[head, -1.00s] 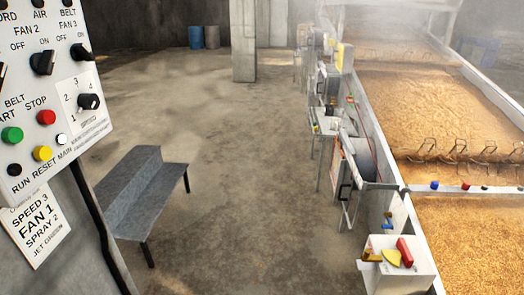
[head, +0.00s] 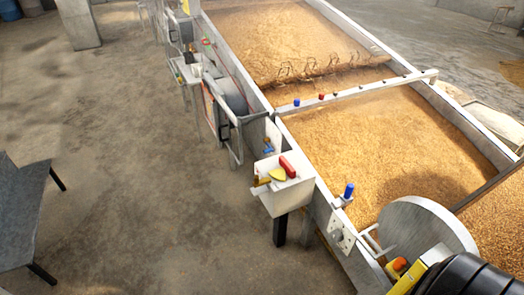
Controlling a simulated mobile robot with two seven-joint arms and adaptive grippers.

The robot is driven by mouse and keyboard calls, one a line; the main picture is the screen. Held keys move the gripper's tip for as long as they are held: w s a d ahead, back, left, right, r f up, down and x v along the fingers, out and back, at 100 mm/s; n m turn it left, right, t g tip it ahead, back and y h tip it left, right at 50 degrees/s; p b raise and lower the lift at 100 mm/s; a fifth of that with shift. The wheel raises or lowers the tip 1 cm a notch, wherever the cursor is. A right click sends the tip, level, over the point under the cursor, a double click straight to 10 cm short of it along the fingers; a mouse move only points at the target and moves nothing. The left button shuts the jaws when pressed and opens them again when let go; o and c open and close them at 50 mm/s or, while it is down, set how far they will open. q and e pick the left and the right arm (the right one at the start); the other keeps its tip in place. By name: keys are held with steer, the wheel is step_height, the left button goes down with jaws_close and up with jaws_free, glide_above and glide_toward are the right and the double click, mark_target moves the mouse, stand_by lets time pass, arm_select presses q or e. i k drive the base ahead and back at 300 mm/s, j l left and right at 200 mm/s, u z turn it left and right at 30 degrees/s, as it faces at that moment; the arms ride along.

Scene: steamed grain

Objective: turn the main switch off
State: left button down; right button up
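No switch labelled as the main switch shows in the head view now, and the control panel with the printed labels is out of the picture. A small pale plate (head: 342,237) with dark spots is fixed to the side of the grain bed, too small to read. Neither of my grippers is in view.
A long grain bed (head: 395,140) runs along the right. A white box (head: 283,192) with red and yellow items stands at its side. A round grey lid (head: 428,231) and a black ribbed part (head: 468,279) are at lower right. A grey bench (head: 24,214) is at left. Concrete floor (head: 150,190) between is open.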

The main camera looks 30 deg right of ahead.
mark_target(278, 174)
steer(key=i+l, duration=0.5)
steer(key=i+l+z, duration=0.1)
steer(key=i+l, duration=0.4)
steer(key=i, duration=0.2)
